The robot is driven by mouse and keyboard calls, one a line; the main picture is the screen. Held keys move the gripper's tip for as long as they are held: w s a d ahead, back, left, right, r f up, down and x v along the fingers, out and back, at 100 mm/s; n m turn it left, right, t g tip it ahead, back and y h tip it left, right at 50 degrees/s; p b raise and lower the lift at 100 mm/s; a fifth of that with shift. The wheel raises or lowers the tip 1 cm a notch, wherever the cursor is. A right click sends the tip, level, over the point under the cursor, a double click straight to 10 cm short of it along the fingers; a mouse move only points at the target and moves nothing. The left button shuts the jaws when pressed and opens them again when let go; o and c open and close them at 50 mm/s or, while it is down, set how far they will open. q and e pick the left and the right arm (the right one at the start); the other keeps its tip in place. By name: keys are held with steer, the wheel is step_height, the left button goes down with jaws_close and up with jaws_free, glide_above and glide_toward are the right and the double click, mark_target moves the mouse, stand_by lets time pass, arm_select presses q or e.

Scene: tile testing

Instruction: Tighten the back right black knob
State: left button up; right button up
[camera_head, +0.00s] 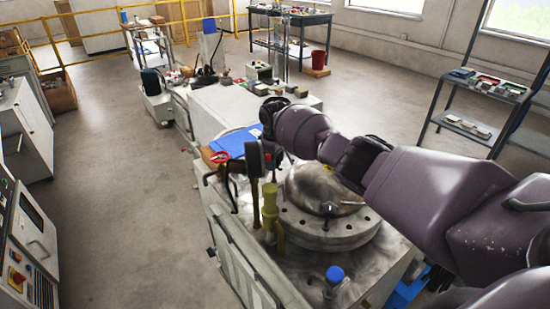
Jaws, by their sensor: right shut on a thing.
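The grey metal test unit (360,235) stands in the lower middle with a round bolted flange and a domed lid. A small black knob with a side lever (327,208) shows on the front of the lid. My right arm comes in from the right and crosses above the unit's back right part. Its dark far end, with my right gripper (271,110), is above and behind the lid. The fingers are not clear. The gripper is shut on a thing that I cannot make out. The back right black knob is not visible; my arm covers that area. My left gripper is out of view.
A black paddle-shaped part (255,158) and a yellow-green post (270,208) stand at the unit's left. A blue cap (334,274) is at its front. A control panel (25,245) is at far left. The floor between is clear.

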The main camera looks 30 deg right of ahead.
steer(key=m+p, duration=0.1)
steer(key=m, duration=0.2)
steer(key=shift+a+r, duration=0.1)
steer(key=shift+r, duration=0.05)
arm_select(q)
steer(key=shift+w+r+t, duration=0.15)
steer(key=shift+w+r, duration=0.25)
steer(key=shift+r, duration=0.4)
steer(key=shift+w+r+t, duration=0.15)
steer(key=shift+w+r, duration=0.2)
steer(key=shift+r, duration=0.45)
arm_select(e)
steer(key=shift+m, duration=0.8)
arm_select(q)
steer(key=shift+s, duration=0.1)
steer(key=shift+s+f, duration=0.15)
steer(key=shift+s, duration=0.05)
arm_select(e)
steer(key=o, duration=0.9)
step_height(320, 180, up, 9)
steer(key=p, duration=0.3)
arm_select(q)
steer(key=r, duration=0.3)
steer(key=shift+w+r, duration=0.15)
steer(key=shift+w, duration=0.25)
arm_select(e)
steer(key=shift+r, duration=0.8)
